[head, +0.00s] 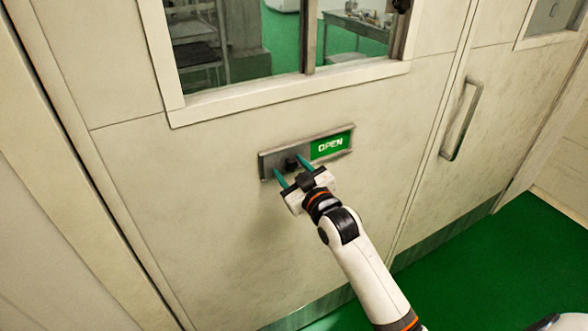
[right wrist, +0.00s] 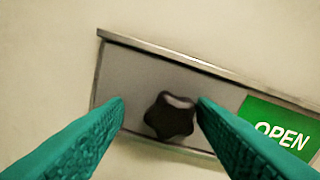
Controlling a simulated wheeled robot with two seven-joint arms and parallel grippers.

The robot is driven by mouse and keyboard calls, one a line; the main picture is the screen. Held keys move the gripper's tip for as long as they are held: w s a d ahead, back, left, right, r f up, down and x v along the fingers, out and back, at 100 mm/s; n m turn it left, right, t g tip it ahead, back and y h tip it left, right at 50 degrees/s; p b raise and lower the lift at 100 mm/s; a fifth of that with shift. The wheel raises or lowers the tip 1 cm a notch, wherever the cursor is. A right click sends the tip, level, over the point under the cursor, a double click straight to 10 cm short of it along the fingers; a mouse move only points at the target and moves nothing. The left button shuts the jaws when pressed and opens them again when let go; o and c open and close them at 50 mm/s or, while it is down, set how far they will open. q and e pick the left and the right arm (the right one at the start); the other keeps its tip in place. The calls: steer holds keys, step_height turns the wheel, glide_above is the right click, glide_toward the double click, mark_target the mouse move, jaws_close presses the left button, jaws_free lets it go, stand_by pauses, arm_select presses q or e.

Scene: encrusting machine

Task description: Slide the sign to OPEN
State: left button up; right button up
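The sign (head: 330,145) is mounted on the pale door below the window. Its green right part reads OPEN, and it also shows at the right of the right wrist view (right wrist: 279,130). A grey sliding plate (head: 270,160) covers the left part and carries a dark lobed knob (right wrist: 170,115). My right gripper (head: 289,165) is open in front of the plate, its teal fingers on either side of the knob. In the right wrist view the knob lies nearer the right finger; I cannot tell whether they touch. My left gripper is not in view.
A window (head: 240,40) with a raised frame is above the sign. A vertical door handle (head: 461,120) stands out to the right. The door surface around the sign is flat and clear. Green floor (head: 490,260) shows at the lower right.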

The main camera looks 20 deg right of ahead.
steer(key=shift+s+d, duration=0.15)
steer(key=s+b, duration=0.3)
steer(key=s, duration=0.8)
steer(key=shift+s+d, duration=0.35)
